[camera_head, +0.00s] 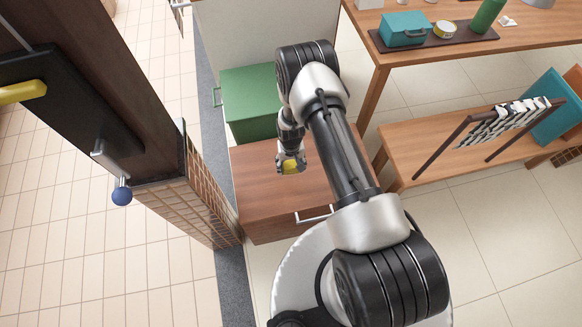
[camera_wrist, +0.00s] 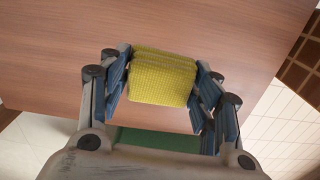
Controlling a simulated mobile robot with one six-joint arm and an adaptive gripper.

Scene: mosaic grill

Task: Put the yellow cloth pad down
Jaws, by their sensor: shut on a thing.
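The yellow cloth pad (camera_wrist: 162,78) sits between the two fingers of my gripper (camera_wrist: 164,88), which is shut on it. My gripper is over the brown wooden top of a low cabinet (camera_head: 262,190). The wood surface (camera_wrist: 60,50) fills most of the wrist view behind the pad. I cannot tell whether the pad touches the wood or hangs a little above it.
A green box (camera_head: 248,92) stands just behind the cabinet top. A brick-sided post with a blue knob (camera_head: 122,196) is at the left. A wooden bench (camera_head: 450,150) with a dark rack is at the right, and a table (camera_head: 470,55) holds a teal box (camera_head: 402,28).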

